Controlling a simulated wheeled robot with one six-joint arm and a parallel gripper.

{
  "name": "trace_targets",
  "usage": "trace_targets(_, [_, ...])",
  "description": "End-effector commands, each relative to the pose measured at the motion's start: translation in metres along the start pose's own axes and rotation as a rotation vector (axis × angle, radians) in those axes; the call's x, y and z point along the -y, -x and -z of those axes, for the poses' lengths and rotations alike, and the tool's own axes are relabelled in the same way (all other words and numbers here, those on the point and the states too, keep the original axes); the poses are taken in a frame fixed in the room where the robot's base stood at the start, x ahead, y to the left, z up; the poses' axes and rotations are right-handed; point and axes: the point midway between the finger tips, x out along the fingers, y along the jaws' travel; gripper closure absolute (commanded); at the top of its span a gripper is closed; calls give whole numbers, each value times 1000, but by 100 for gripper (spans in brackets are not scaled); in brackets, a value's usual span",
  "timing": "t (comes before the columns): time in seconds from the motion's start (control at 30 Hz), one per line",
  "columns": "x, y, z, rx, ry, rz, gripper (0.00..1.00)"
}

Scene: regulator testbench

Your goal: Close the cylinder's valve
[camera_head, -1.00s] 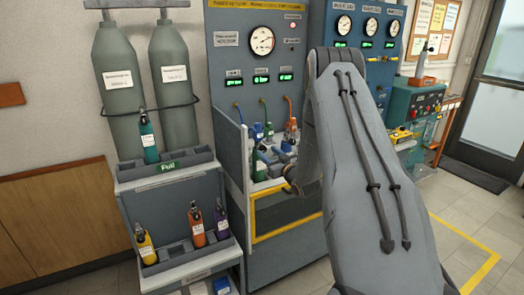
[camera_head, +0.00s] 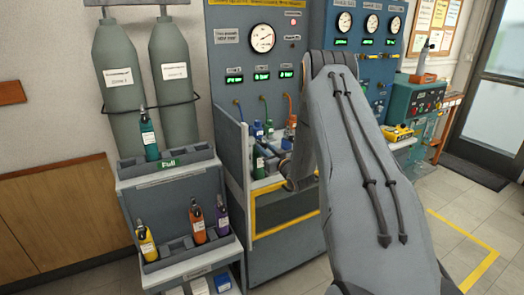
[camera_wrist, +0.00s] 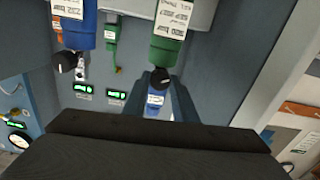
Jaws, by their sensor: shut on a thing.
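A green cylinder (camera_wrist: 170,45) with a white label and a black valve knob (camera_wrist: 158,77) shows in the wrist view, upside down there. My gripper (camera_wrist: 158,88) has one finger on each side of the knob and is shut on it. A green cylinder (camera_head: 258,165) also stands in the bench bay in the head view. Another blue thing (camera_wrist: 155,103) with a white label shows between my fingers.
The bench's side panel (camera_head: 231,150) and yellow-edged front (camera_head: 284,215) bound the bay. More cylinders stand in the rack (camera_head: 180,250) at left. Hoses and gauges (camera_head: 262,38) are on the back panel. Floor is clear at right.

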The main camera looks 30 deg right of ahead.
Motion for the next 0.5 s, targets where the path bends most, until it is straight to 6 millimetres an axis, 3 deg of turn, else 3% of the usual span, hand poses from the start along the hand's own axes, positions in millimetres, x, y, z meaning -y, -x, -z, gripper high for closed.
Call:
trace_targets(0.27, [0, -1, -1, 1, -113, 4, 97])
trace_targets(0.5, [-1, -1, -2, 1, -312, 4, 98])
